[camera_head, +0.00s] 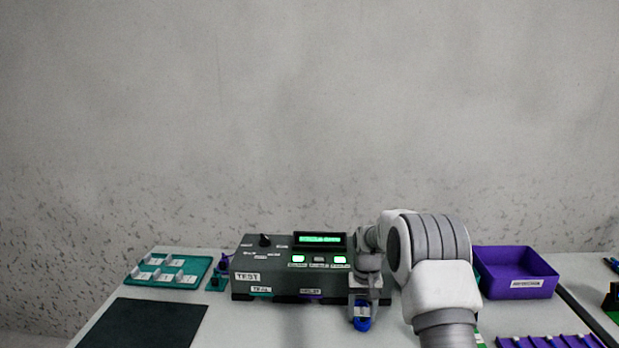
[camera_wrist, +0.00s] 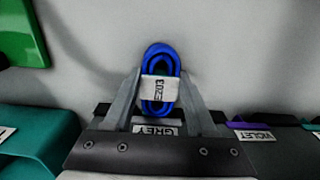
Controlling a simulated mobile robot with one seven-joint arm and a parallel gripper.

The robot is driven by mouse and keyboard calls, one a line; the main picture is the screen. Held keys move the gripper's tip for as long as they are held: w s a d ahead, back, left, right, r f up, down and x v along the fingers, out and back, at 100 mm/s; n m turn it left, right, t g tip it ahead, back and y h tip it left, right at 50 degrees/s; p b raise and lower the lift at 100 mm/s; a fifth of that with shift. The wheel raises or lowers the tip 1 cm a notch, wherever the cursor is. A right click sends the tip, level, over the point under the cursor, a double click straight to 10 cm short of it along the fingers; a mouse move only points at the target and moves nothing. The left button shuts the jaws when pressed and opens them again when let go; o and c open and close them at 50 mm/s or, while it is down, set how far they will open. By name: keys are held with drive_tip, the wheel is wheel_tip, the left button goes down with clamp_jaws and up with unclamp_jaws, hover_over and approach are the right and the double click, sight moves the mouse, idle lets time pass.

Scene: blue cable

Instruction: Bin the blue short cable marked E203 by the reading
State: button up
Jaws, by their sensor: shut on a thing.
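My gripper (camera_head: 362,312) is in front of the grey test box, low over the table. It is shut on a blue cable (camera_head: 362,324), a small coil that shows below the fingers. In the wrist view the coil (camera_wrist: 160,62) sits upright between the fingertips, with a white tag reading E203 (camera_wrist: 159,89). The test box (camera_head: 243,264) has a lit green display (camera_head: 319,239) with text too small to read. Two of its front buttons glow green (camera_head: 298,258); the middle one is dim.
A purple bin (camera_head: 520,284) stands right of my arm, its label unreadable. A teal rack with white tags (camera_head: 187,262) and a dark mat (camera_head: 145,323) lie at left. In the wrist view a GREY label (camera_wrist: 155,130) and a VIOLET label (camera_wrist: 255,135) show.

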sight(363, 336)
idle(0.4)
clamp_jaws()
drive_tip(key=shift+s+a, duration=0.1)
drive_tip(key=shift+s, duration=2.25)
drive_tip(key=shift+r, duration=0.1)
drive_tip(key=shift+r+p, duration=1.75)
drive_tip(key=shift+r, duration=1.2)
drive_tip(key=s+r+p, duration=0.2)
drive_tip(key=s, duration=0.5)
drive_tip(key=s+r+p, duration=0.2)
drive_tip(key=s, duration=0.5)
drive_tip(key=shift+r+n+p, duration=0.3)
drive_tip(key=shift+p, duration=0.1)
